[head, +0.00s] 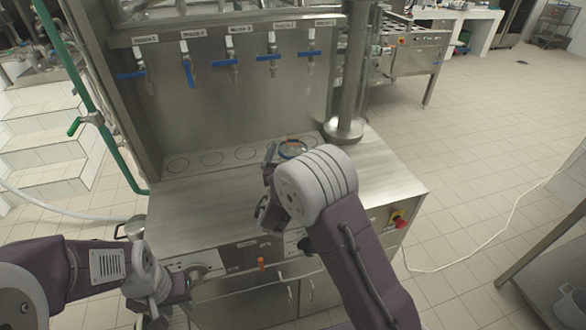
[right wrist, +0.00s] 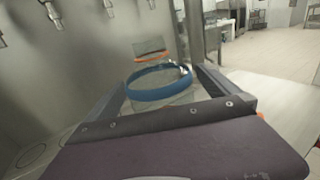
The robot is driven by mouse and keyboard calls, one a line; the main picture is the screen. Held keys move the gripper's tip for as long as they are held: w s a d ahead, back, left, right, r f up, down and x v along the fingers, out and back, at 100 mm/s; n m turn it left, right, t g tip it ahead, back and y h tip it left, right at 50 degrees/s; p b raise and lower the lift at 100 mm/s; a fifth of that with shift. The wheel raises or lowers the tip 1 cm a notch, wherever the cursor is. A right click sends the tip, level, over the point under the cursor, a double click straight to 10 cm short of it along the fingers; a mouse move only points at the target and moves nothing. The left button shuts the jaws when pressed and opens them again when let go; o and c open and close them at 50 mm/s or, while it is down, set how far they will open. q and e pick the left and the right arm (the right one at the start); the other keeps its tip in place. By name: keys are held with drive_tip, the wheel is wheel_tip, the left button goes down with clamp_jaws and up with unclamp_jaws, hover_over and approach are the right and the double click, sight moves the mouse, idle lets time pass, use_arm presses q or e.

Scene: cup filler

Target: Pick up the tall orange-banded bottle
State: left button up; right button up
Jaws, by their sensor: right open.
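A clear vessel with a blue ring (right wrist: 158,84) stands in front of my right wrist camera. An orange band (right wrist: 151,56) shows just above and behind the ring; I cannot tell whether both belong to one bottle. In the head view the clear vessel (head: 293,149) is on the counter's right rear, partly hidden by my right arm. My right gripper (right wrist: 160,82) is open, with one finger on each side of the vessel; contact cannot be told. My left gripper (head: 150,312) is low at the left, in front of the counter, its jaws unclear.
A steel counter (head: 190,205) has a row of ring marks at the back under several blue-handled taps (head: 232,62). A steel column (head: 346,125) stands close behind the vessel. A red emergency button (head: 398,217) is at the front right. The counter's left half is bare.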

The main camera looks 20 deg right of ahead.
drive_tip(key=shift+s+a, duration=0.1)
drive_tip(key=c, duration=1.8)
drive_tip(key=shift+r, duration=0.15)
